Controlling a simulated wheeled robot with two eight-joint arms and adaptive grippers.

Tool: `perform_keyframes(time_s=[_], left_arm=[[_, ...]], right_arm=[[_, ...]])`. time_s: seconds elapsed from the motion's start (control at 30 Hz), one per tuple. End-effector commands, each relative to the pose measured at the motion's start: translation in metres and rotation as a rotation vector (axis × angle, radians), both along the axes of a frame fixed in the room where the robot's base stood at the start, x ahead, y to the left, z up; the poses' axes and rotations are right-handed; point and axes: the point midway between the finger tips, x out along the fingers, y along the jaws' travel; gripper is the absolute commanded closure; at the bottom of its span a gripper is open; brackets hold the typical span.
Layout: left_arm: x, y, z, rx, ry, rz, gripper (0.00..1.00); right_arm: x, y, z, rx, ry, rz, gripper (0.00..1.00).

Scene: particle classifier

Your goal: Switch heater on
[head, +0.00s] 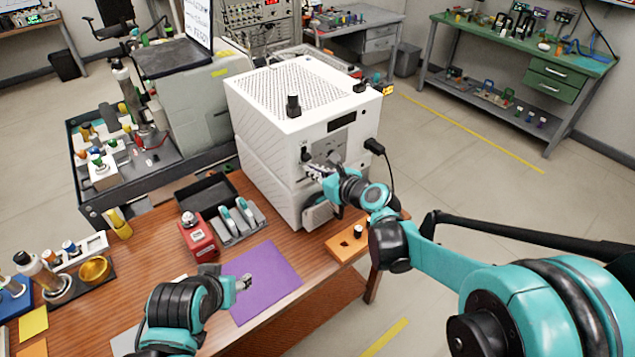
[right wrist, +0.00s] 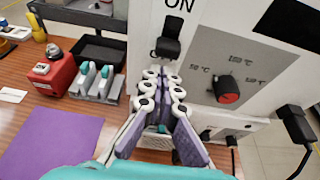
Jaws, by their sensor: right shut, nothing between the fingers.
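The heater is a white box (head: 265,125) with a perforated top, standing at the table's right end. The switch also shows in the head view (head: 305,154). I cannot tell for sure which way it is thrown. My right gripper (right wrist: 162,78) is shut and empty, its tips just below the switch; contact is unclear. My left gripper (head: 245,282) is over the purple mat, its opening unclear.
Right of the switch is a temperature dial (right wrist: 229,89) with a red face. A black plug (right wrist: 296,122) with a cable sticks out farther right. A red box (head: 198,236), a grey holder (head: 240,222) and an orange block (head: 347,245) stand near the heater. The purple mat (head: 270,265) is mostly clear.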

Motion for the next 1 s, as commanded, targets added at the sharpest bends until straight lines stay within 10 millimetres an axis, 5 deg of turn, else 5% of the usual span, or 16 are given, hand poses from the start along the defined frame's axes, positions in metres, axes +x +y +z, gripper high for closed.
perform_keyframes(time_s=[0.53,0.8,1.0], left_arm=[[0.0,0.0,-0.001,0.0,0.0,0.0,0.51],[0.0,0.0,0.023,0.0,0.0,0.0,0.51],[0.0,0.0,0.022,0.0,0.0,0.0,0.51]], right_arm=[[0.0,0.0,0.014,0.0,0.0,0.0,1.0],[0.0,0.0,0.042,0.0,0.0,0.0,1.0],[0.001,-0.001,0.042,0.002,-0.002,-0.001,1.0]])
